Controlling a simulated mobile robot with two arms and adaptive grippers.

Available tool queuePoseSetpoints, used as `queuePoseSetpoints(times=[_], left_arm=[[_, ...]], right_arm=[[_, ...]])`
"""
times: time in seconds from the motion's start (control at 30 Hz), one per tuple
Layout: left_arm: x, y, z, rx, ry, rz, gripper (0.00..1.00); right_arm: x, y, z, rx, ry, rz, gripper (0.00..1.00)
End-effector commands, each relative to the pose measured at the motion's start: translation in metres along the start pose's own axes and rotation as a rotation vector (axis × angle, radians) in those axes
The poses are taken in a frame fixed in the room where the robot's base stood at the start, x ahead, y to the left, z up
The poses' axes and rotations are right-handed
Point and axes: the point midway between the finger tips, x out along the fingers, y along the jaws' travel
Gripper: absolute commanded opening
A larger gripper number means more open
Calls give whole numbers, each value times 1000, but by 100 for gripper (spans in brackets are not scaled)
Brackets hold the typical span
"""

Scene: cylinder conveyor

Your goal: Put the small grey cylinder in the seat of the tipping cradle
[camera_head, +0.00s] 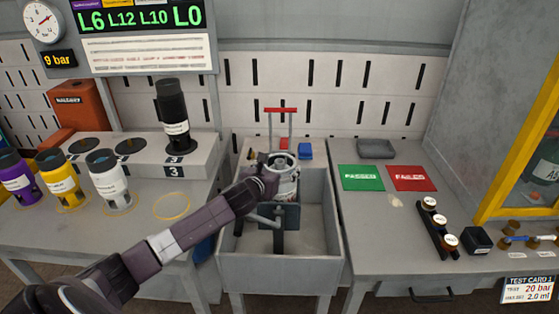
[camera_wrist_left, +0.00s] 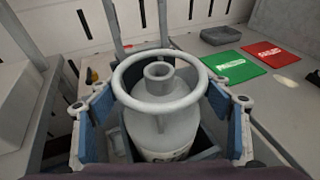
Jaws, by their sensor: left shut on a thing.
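The small grey cylinder (camera_head: 287,185) stands about upright over the trough in the head view. In the left wrist view its round collar and neck valve (camera_wrist_left: 158,85) face up. My left gripper (camera_head: 268,177) is shut on its body, with blue-padded fingers on both sides in the left wrist view (camera_wrist_left: 160,125). The tipping cradle (camera_head: 290,217) is a dark seat on posts inside the trough, directly below the cylinder. Dark seat walls show around the cylinder's lower part in the left wrist view. Its base is hidden, so I cannot tell whether it touches the seat bottom. My right gripper is out of view.
The grey trough (camera_head: 328,250) surrounds the cradle, with a red-handled frame (camera_head: 281,110) behind. Purple, yellow and white cylinders (camera_head: 108,180) stand left; a black one (camera_head: 173,115) stands on a raised shelf. Green (camera_head: 362,178) and red (camera_head: 411,178) mats lie right.

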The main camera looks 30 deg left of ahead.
Motion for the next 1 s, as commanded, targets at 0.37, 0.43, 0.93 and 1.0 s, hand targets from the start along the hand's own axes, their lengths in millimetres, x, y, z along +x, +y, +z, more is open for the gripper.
queuePoseSetpoints(times=[0.37,0.43,0.93,1.0], left_arm=[[10,-1,-26,-1,-11,-3,14],[11,0,-29,1,-12,-2,14],[11,0,-36,1,0,0,89],[11,0,-36,1,0,0,89]], right_arm=[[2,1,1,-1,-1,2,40],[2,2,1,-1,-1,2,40],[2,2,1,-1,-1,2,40],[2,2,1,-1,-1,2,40]])
